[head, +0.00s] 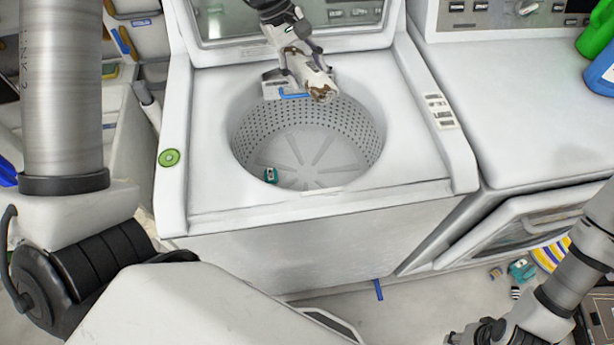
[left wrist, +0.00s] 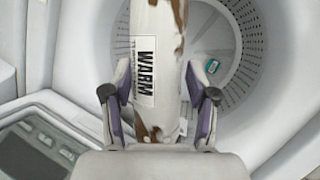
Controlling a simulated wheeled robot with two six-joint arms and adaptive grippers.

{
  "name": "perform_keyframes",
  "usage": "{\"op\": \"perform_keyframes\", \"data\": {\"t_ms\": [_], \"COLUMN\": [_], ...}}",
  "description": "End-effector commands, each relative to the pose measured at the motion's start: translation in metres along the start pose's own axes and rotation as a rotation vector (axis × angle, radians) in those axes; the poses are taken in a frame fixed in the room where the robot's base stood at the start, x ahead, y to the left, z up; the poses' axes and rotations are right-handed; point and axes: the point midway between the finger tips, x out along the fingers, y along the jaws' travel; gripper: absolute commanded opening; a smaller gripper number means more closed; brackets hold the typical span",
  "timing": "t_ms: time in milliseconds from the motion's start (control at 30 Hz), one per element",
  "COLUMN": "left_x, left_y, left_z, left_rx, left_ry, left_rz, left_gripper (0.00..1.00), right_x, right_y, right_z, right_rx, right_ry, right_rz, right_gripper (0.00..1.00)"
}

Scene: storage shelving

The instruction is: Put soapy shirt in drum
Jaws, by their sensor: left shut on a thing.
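A rolled white bundle with brown stains (head: 318,84), which looks like the shirt, hangs over the back of the open washer drum. In the left wrist view the bundle (left wrist: 160,70) has a "WARM" label. My left gripper (head: 297,62) is shut on it; its two fingers (left wrist: 158,105) press on either side. The drum (head: 355,125) is a round tub with perforated walls and a finned floor, and a small teal item (head: 270,175) lies inside it. My right gripper (head: 480,334) is at the bottom right edge, partly cut off, and its jaws are unclear.
The washer's raised lid (head: 290,22) stands behind the drum. A green round sticker (head: 169,158) is on the washer's left rim. A second white machine (head: 530,120) stands to the right, with green and blue bottles on top. Small items lie on the floor at lower right.

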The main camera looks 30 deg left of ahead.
Motion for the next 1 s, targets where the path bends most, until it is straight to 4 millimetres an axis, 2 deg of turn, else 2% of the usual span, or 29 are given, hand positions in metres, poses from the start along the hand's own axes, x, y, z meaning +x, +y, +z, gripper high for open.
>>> {"op": "perform_keyframes", "data": {"t_ms": [33, 200, 300, 433, 500, 600, 667, 900, 1000], "left_x": [0.027, 0.093, 0.136, 0.183, 0.199, 0.21, 0.216, 0.259, 0.27], "left_y": [-0.008, -0.026, -0.038, -0.051, -0.056, -0.059, -0.061, -0.073, -0.076], "left_z": [-0.011, -0.039, -0.056, -0.076, -0.083, -0.088, -0.09, -0.107, -0.112], "left_rx": [0.0, 0.0, -0.002, -0.001, -0.001, 0.0, 0.0, -0.002, -0.002], "left_ry": [0.0, -0.001, -0.002, -0.001, -0.001, 0.0, 0.0, -0.001, -0.001], "left_rz": [0.0, 0.0, -0.001, -0.001, 0.0, 0.0, 0.0, -0.002, -0.001], "left_gripper": [0.11, 0.11, 0.11, 0.11, 0.11, 0.11, 0.11, 0.11, 0.11], "right_x": [0.03, 0.099, 0.137, 0.175, 0.188, 0.195, 0.196, 0.201, 0.202], "right_y": [0.0, 0.001, 0.001, 0.001, 0.001, 0.001, 0.001, 0.001, 0.001], "right_z": [0.0, 0.0, 0.0, 0.0, 0.0, 0.0, 0.0, 0.0, 0.0], "right_rx": [0.0, 0.0, 0.0, 0.0, 0.0, 0.0, 0.0, 0.0, 0.0], "right_ry": [0.0, 0.0, -0.001, -0.001, 0.0, 0.0, 0.0, 0.0, 0.0], "right_rz": [0.0, 0.0, 0.0, 0.0, 0.0, 0.0, 0.0, 0.0, 0.0], "right_gripper": [0.4, 0.4, 0.4, 0.4, 0.4, 0.4, 0.4, 0.4, 0.4]}}
